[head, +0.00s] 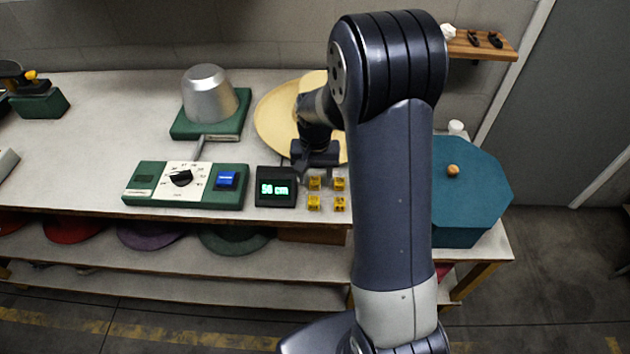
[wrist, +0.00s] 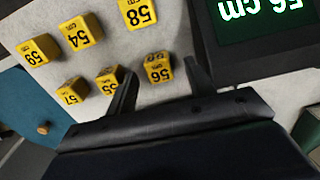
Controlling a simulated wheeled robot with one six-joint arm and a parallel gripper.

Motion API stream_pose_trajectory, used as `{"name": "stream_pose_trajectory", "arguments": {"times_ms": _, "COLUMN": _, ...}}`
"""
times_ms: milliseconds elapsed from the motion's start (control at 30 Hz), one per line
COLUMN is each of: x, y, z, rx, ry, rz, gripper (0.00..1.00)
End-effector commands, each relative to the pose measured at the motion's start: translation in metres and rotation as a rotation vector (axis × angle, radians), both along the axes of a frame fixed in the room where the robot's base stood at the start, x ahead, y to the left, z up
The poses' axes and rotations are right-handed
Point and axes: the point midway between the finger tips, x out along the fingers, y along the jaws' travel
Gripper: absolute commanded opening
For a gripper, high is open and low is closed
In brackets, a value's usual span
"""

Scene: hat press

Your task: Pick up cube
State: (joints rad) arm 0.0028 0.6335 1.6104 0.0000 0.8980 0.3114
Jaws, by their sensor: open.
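Several small yellow numbered cubes lie on the pale tabletop. In the wrist view the cube marked 56 (wrist: 158,68) sits between the open fingertips of my gripper (wrist: 160,73), and no firm contact shows. Cube 55 (wrist: 108,76) is just left of the left finger, which partly covers it. Cubes 57 (wrist: 72,91), 54 (wrist: 81,32), 59 (wrist: 38,50) and 58 (wrist: 138,12) lie further off. In the head view my gripper (head: 313,166) is behind the visible yellow cubes (head: 313,203); its fingers are hard to make out, and some cubes are hidden.
A display (head: 276,187) left of the cubes appears to read 56 cm in the wrist view. A green control panel (head: 185,185), a metal hat form (head: 209,95) and a straw-coloured hat (head: 272,115) stand nearby. A teal octagonal box (head: 470,190) is at the right.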

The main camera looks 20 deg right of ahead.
Motion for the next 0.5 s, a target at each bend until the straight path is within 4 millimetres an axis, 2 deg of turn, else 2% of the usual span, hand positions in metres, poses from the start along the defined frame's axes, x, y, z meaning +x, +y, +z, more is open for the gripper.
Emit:
{"name": "stream_pose_trajectory", "arguments": {"times_ms": 267, "x": -0.0001, "y": 0.0003, "z": -0.0042, "rx": 0.0, "ry": -0.001, "rz": 0.0, "gripper": 0.51}}
{"name": "stream_pose_trajectory", "arguments": {"times_ms": 500, "x": 0.0, "y": 0.0002, "z": -0.004, "rx": 0.0, "ry": 0.0, "rz": 0.0, "gripper": 0.32}}
